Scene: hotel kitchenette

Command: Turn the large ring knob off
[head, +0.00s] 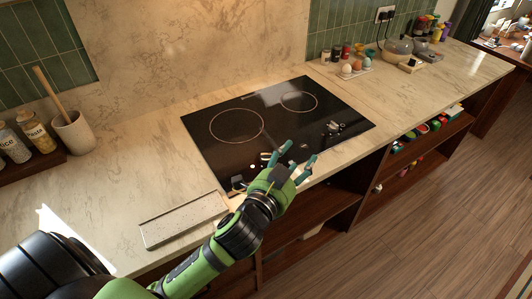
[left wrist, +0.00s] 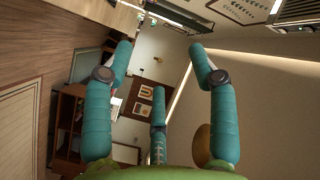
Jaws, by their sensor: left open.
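The black glass cooktop (head: 225,150) is set in the counter in the head view. It has a large ring (head: 237,125) on the left and a smaller ring (head: 299,101) on the right. One dark knob (head: 333,128) shows at the right front; another knob-like part (head: 238,183) shows at the near left corner. I cannot tell which knob serves which ring. My left gripper (head: 290,158) is over the cooktop's front edge, between these two, with its fingers spread and empty. Its fingers are also apart in the left wrist view (left wrist: 160,70). My right gripper is not in view.
A shallow tray (head: 183,220) lies on the counter left of the cooktop. A crock with a wooden utensil (head: 74,132) and jars (head: 36,132) stand farther left. Eggs and small jars (head: 347,68) and a kettle (head: 397,48) stand at the back right. Open shelves are below the counter.

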